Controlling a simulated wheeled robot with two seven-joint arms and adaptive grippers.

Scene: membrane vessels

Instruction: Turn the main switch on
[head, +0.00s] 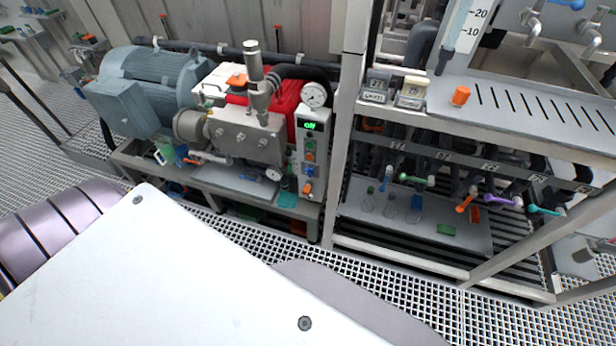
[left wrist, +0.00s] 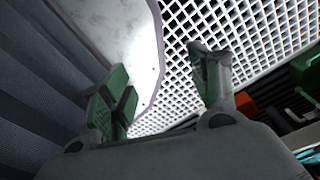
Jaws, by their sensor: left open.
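A narrow grey control panel (head: 311,160) stands upright at the front right of the pump unit. Its small display (head: 310,125) is lit green and seems to read "off". Small coloured buttons sit below the display. A larger orange knob (head: 307,188), which looks like the main switch, is near the panel's bottom; its exact angle is too small to tell. My left gripper (left wrist: 162,68) shows only in the left wrist view. Its green-padded fingers are spread apart with nothing between them, above the floor grating. My right gripper is in neither view.
A metal rack (head: 345,130) with several coloured valve handles stands close to the right. Open floor grating (head: 240,238) lies in front of the pump.

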